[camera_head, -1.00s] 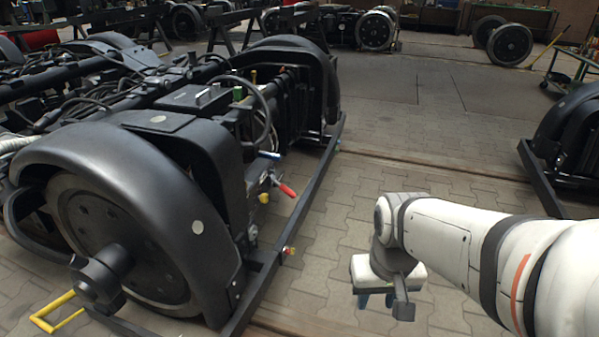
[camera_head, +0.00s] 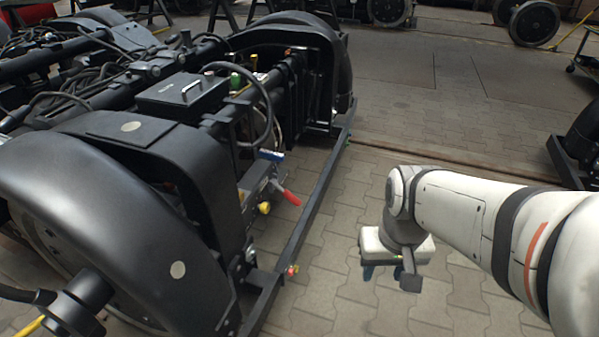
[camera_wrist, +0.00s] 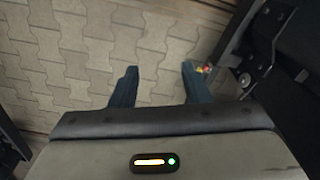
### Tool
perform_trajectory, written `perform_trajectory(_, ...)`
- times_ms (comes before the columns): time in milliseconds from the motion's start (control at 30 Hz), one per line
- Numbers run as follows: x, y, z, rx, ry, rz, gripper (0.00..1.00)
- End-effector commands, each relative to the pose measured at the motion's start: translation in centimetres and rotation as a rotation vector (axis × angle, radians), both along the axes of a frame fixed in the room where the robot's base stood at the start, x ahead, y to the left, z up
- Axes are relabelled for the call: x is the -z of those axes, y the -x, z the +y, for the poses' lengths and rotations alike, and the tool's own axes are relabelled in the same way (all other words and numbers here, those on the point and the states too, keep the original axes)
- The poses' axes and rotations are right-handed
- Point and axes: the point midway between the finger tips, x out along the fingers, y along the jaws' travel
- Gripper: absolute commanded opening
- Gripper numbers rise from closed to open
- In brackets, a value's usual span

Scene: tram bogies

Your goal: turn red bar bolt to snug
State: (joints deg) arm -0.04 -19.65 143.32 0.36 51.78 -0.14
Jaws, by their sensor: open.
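A small red bolt (camera_head: 292,270) with some yellow on it sits on the outer side of the long black bar (camera_head: 308,213) along the bogie. It also shows small in the wrist view (camera_wrist: 205,69), just right of the right fingertip; its exact shape and seating are too small to tell. My gripper (camera_head: 381,271) hangs over the paving to the right of the bar, apart from the bolt. In the wrist view its two blue fingers (camera_wrist: 159,68) are spread with only paving between them.
A red-handled lever (camera_head: 288,197) and a yellow knob (camera_head: 264,208) stick out of the bogie above the bar. A black wheel cover (camera_head: 110,215) fills the left. Another bogie (camera_head: 580,150) stands at the right edge. Paving between is clear.

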Motion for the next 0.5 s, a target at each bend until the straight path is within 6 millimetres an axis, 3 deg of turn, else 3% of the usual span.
perform_trajectory(267,1.5,-2.0,2.8,0.044,-0.155,0.157,0.43)
perform_trajectory(500,4.4,-6.0,7.2,0.158,-0.430,0.365,0.43)
